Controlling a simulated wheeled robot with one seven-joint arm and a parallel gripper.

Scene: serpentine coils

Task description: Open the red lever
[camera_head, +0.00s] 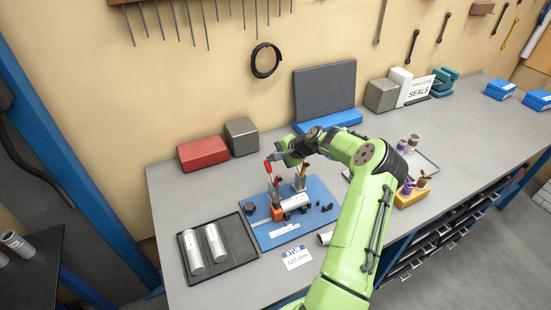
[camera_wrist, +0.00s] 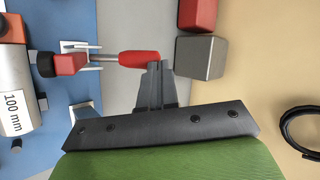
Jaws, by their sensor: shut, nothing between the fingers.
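The red lever (camera_head: 268,168) stands upright on a small clamp fixture (camera_head: 277,212) on the blue mat (camera_head: 318,190). In the wrist view the lever's red handle (camera_wrist: 138,58) lies across the upper middle, its metal shank running left to a red clamp part (camera_wrist: 68,64). A silver cylinder (camera_wrist: 14,95) labelled 100 mm lies beside the clamp. My gripper (camera_head: 275,157) is at the lever's upper end. In the wrist view its fingertips (camera_wrist: 157,68) are shut and empty, right at the handle's free end; I cannot tell whether they touch it.
A black tray (camera_head: 240,273) with two silver cylinders is at the front left. A red box (camera_head: 203,153) and a grey block (camera_head: 241,136) stand behind. A yellow holder (camera_head: 411,196) is to the right of my arm. The bench between the mat and wall is mostly clear.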

